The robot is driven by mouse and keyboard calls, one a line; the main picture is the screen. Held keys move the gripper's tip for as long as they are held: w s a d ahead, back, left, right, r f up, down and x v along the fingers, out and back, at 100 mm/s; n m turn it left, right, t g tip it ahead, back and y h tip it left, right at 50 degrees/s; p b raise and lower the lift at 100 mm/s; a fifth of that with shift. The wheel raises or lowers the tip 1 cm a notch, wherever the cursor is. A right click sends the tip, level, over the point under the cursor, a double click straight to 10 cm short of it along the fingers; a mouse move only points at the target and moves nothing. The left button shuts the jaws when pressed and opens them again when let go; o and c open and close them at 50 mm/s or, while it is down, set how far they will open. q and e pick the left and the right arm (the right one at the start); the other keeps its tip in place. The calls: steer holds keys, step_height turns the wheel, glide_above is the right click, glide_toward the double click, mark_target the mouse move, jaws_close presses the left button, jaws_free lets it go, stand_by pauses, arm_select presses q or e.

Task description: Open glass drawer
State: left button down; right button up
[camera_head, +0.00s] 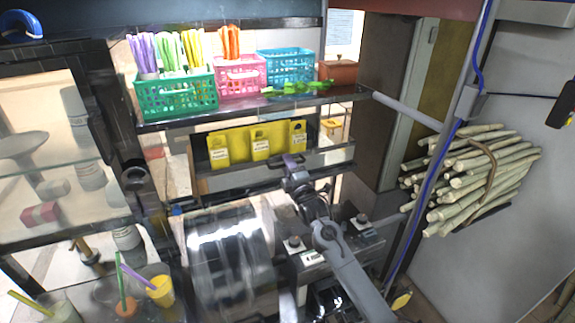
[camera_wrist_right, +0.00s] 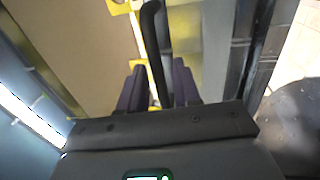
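My right gripper (camera_head: 292,160) is at the front of a dark-framed, drawer-like unit (camera_head: 330,156) below the shelf. In the right wrist view, its two dark purple fingers (camera_wrist_right: 160,85) stand on either side of a dark curved bar (camera_wrist_right: 152,30), which looks like a handle. A gap shows between the left finger and the bar, so the gripper looks open around it. I cannot tell whether the right finger touches the bar. The unit looks closed, and yellow packets (camera_head: 261,143) hang along it. My left gripper is not in view.
A shelf (camera_head: 240,114) above holds green (camera_head: 178,98), pink (camera_head: 240,79) and blue (camera_head: 285,66) baskets. A shiny press drum (camera_head: 232,262) stands below, left of my right arm. Sugarcane stalks (camera_head: 480,175) are stacked at right. Cups with straws (camera_head: 160,290) stand at lower left.

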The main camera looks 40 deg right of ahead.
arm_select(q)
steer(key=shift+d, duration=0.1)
arm_select(e)
steer(key=shift+w+d, duration=0.1)
steer(key=shift+w, duration=0.15)
jaws_close()
